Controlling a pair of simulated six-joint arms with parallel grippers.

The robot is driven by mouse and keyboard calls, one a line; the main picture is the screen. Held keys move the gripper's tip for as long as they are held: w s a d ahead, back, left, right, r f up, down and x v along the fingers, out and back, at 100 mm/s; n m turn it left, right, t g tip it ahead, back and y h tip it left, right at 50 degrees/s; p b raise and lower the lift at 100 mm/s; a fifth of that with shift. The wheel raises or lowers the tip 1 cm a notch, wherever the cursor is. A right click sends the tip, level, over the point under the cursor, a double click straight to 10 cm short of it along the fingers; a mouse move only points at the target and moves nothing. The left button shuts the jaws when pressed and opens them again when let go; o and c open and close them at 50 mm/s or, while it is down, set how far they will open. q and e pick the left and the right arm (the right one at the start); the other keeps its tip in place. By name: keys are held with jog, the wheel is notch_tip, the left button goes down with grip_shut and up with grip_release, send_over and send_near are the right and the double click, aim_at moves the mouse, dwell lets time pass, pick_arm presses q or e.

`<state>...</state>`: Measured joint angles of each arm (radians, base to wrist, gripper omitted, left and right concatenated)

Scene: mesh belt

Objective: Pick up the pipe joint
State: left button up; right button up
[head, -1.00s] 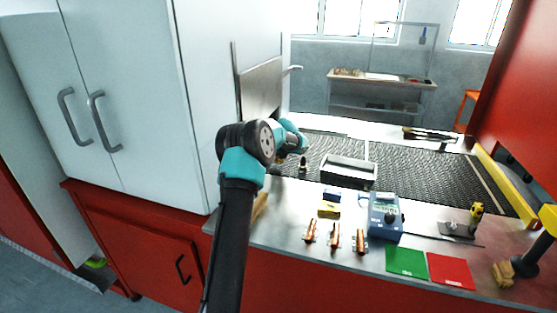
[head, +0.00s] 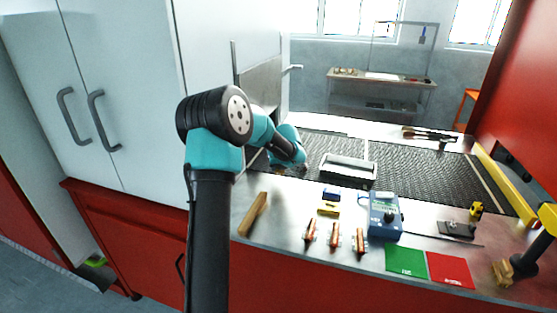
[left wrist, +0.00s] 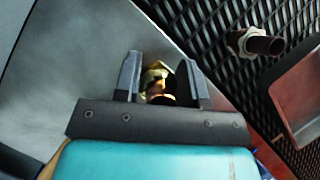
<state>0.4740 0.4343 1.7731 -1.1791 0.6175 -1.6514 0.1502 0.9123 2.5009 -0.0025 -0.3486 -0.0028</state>
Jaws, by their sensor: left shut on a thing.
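In the left wrist view, my left gripper (left wrist: 157,68) is shut on a small brass-and-copper piece, which looks like a pipe joint (left wrist: 157,82). The fingers and gripper body hide part of it. In the head view my left wrist is over the near left edge of the mesh belt, and my gripper and its load are hidden behind it. A dark pipe fitting with a pale hex nut (left wrist: 262,44) lies on the belt, apart from my gripper, in the left wrist view.
A grey tray (head: 348,160) sits on the mesh belt (head: 410,175). The steel bench holds several copper pieces (head: 334,235), a blue device (head: 385,215), green (head: 406,260) and red (head: 450,268) mats, and a wooden bar (head: 253,213). A tall white cabinet (head: 125,90) stands left.

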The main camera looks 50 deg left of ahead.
aim_at(278, 173)
pick_arm(q)
jog(key=shift+s+d+r, duration=0.2)
jog(key=shift+s+d, duration=1)
jog(key=shift+d, duration=0.2)
